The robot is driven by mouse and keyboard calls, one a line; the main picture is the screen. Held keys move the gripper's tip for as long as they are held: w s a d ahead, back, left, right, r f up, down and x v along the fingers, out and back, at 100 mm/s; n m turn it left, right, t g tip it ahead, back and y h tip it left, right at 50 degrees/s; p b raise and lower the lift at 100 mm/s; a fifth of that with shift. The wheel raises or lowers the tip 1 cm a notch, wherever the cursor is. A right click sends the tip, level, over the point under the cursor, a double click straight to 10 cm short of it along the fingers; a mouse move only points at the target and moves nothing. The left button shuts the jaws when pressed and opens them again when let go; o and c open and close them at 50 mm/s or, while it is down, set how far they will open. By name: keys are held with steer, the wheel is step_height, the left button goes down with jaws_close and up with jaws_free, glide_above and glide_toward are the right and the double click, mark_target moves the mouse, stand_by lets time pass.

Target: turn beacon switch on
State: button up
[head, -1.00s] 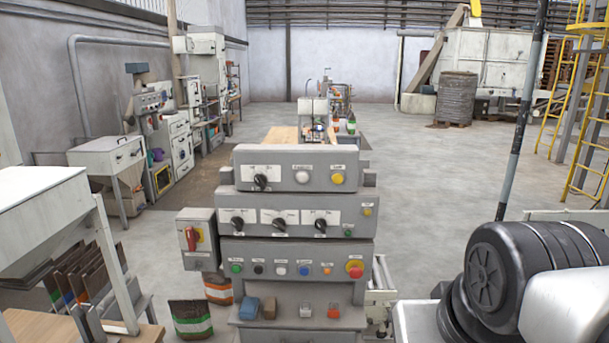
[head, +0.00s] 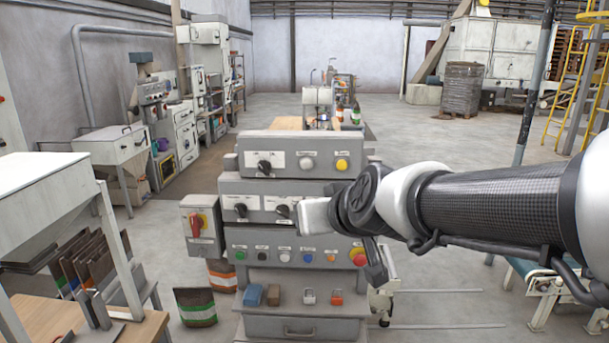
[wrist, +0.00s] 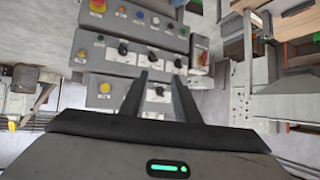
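A grey stepped control console stands in front of me, its labels too small to read, so I cannot tell which switch is the beacon's. Its top box (head: 287,176) carries a black rotary knob (head: 264,167), a white button (head: 305,164) and a yellow button (head: 342,164). The middle box has black knobs (head: 282,211); my arm hides its right part. My gripper (wrist: 160,78) is open and empty in the wrist view, its fingers apart toward the console. The top box's knob (wrist: 160,91) shows between the fingers, with no contact visible.
A side box with a red rotary handle (head: 195,226) is on the console's left. The lower row has coloured buttons and a red stop button (head: 359,257). A table with upright plates (head: 90,262) stands at left, a conveyor (head: 545,283) at right.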

steer(key=w+a+f+n+t, duration=0.1)
steer(key=w+a+t, duration=0.2)
steer(key=w+a, duration=0.6)
steer(key=n+t+h+b, duration=0.1)
steer(key=t+h, duration=0.3)
glide_toward(263, 170)
steer(key=w+p, duration=0.1)
steer(key=w, duration=0.7)
steer(key=shift+w+f+p, duration=0.1)
steer(key=shift+p, duration=0.3)
jaws_close()
